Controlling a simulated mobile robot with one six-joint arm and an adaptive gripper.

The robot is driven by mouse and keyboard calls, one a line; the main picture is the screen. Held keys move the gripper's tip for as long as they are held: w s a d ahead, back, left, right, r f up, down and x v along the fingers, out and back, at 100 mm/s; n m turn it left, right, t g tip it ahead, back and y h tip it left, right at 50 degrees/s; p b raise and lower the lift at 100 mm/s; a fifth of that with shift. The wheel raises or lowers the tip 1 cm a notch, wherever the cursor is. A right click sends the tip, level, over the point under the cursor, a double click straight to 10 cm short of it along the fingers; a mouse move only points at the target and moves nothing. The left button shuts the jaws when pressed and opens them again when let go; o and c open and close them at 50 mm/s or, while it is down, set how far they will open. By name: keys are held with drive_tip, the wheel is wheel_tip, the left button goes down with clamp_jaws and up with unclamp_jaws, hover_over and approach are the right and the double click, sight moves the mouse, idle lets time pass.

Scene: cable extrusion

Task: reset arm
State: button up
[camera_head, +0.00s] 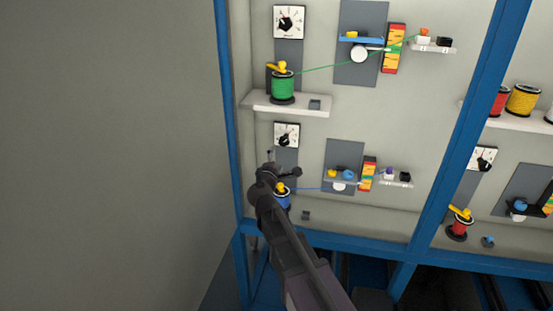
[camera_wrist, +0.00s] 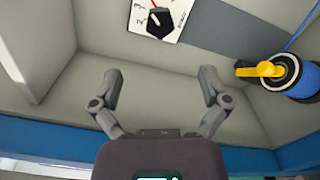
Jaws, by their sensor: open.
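My gripper (camera_wrist: 160,92) is open and empty in the wrist view, its two fingers spread wide with only the pale panel behind them. In the head view my arm reaches up to the lower left bay, and my gripper (camera_head: 283,171) is in front of the panel below the lower dial. The blue spool (camera_head: 283,200) with its yellow clip is partly hidden behind my arm. In the wrist view the blue spool (camera_wrist: 307,80) and yellow clip (camera_wrist: 262,70) are to the right, apart from the fingers. The lower dial (camera_wrist: 160,18) is at the top.
Above is a shelf (camera_head: 262,104) with a green spool (camera_head: 283,88) and its green cable. A blue frame post (camera_head: 228,110) stands close on the left. Another blue post (camera_head: 460,140) separates the right bay, where a red spool (camera_head: 459,226) sits. The grey wall at left is bare.

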drive_tip(key=s+d+f+m+g+h, duration=0.1)
drive_tip(key=s+d+f+m+g, duration=0.25)
drive_tip(key=d, duration=0.25)
drive_tip(key=s+d+f+m+g+h, duration=0.1)
drive_tip(key=s+d+f+m+g, duration=0.3)
drive_tip(key=d, duration=0.3)
drive_tip(key=s+d+f+m+g+h, duration=0.2)
drive_tip(key=d+f+m, duration=0.2)
drive_tip(key=d+m, duration=0.2)
drive_tip(key=s+f+m+g+y, duration=0.3)
drive_tip(key=s+g, duration=0.1)
drive_tip(key=s, duration=0.4)
drive_tip(key=s+d+f+m+g+y, duration=0.1)
drive_tip(key=s+f+m+g+y, duration=0.2)
drive_tip(key=s, duration=0.5)
drive_tip(key=shift+s+d+f+g+y, duration=0.15)
drive_tip(key=shift+d+f+g+y, duration=0.1)
drive_tip(key=shift+f+g+y, duration=0.4)
drive_tip(key=shift+r, duration=0.1)
